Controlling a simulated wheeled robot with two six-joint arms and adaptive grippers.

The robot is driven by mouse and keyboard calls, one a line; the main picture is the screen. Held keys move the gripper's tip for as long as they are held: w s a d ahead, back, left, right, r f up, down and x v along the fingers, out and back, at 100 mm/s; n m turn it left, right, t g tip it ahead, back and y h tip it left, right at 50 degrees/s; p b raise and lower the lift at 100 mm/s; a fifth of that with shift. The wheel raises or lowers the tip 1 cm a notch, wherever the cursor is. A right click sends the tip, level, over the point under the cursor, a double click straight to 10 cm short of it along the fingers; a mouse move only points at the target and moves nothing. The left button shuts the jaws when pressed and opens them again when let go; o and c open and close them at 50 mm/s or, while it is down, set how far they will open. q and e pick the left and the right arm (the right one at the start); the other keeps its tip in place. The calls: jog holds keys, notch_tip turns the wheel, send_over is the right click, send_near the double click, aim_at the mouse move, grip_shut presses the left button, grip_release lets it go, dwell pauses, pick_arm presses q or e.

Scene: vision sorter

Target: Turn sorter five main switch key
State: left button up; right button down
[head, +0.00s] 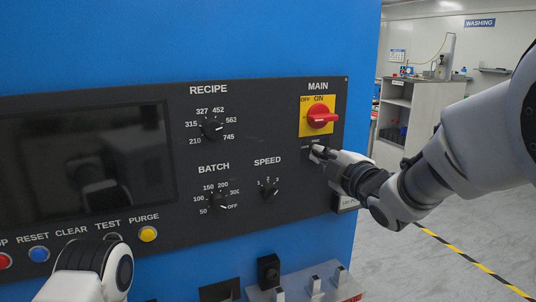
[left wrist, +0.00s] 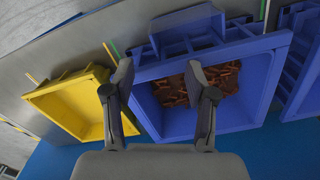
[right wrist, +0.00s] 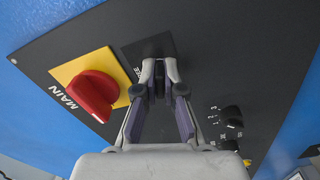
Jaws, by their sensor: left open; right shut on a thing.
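The dark control panel (head: 260,110) is on the blue machine. The red MAIN switch (head: 320,116) sits on a yellow plate at its upper right, and also shows in the right wrist view (right wrist: 95,92). Just below it in the head view, my right gripper (head: 318,152) is at the panel. In the right wrist view my right gripper (right wrist: 158,80) is shut on a small dark key (right wrist: 159,82) at a dark plate beside the yellow one; the fingers mostly hide it. My left gripper (left wrist: 160,85) is open and empty, with bins in its view.
RECIPE (head: 213,128), BATCH (head: 218,197) and SPEED (head: 269,188) knobs are on the panel. A dark screen (head: 85,160) is at left, with coloured buttons below. The left wrist view shows a yellow bin (left wrist: 62,85) and a blue bin (left wrist: 255,105) holding brown pieces.

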pick_arm(q)
jog(key=shift+o, duration=0.5)
jog(key=shift+f+b, duration=1.5)
jog(key=shift+f, duration=0.3)
pick_arm(e)
jog(key=shift+f+n, duration=0.15)
jog(key=shift+n, duration=1.25)
pick_arm(q)
jog(key=shift+f+b, duration=0.45)
jog(key=shift+b, duration=0.05)
jog(key=shift+c, duration=0.5)
pick_arm(e)
jog(key=shift+n, duration=0.5)
pick_arm(q)
jog(key=shift+r, duration=0.1)
pick_arm(e)
jog(key=shift+c, duration=1.6)
grip_release()
jog(key=shift+s, duration=0.1)
